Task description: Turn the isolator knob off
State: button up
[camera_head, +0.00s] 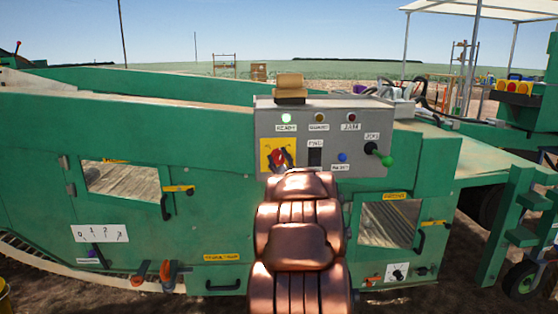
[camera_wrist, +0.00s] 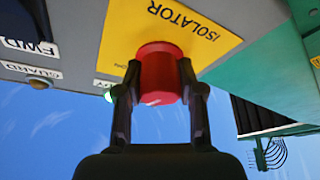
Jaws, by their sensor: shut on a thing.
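The isolator knob (camera_wrist: 160,72) is red and stands out from a yellow plate (camera_wrist: 198,28) lettered ISOLATOR. In the wrist view the two dark fingers of my gripper (camera_wrist: 160,92) are on either side of the knob, shut on it. In the head view the red knob (camera_head: 279,158) shows on the yellow plate (camera_head: 265,147) at the left of the grey control box (camera_head: 330,118). My copper-coloured arm reaches up to it from below and hides the plate's lower edge. An ON mark is partly visible beside the knob; the knob's exact setting is hard to tell.

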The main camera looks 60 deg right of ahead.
jog(key=n+y, duration=0.1)
jog(key=n, duration=0.2)
jog(key=n+y+p, duration=0.1)
jog(key=n+y, duration=0.1)
jog(key=n, duration=0.2)
jog(key=shift+t, duration=0.3)
jog(key=n+y+p, duration=0.1)
jog(key=n, duration=0.1)
jog(key=n+p, duration=0.1)
jog(key=n, duration=0.1)
jog(key=shift+n+g+y, duration=0.3)
jog(key=shift+g+y, duration=0.1)
jog(key=shift+n+p, duration=0.3)
jog(key=shift+n, duration=0.6)
jog(key=shift+f+n+g+y, duration=0.1)
jog(key=shift+n+g+y, duration=0.2)
jog(key=shift+g, duration=0.1)
jog(key=o, duration=1.1)
jog(key=shift+o, duration=0.2)
jog(key=v, duration=1.2)
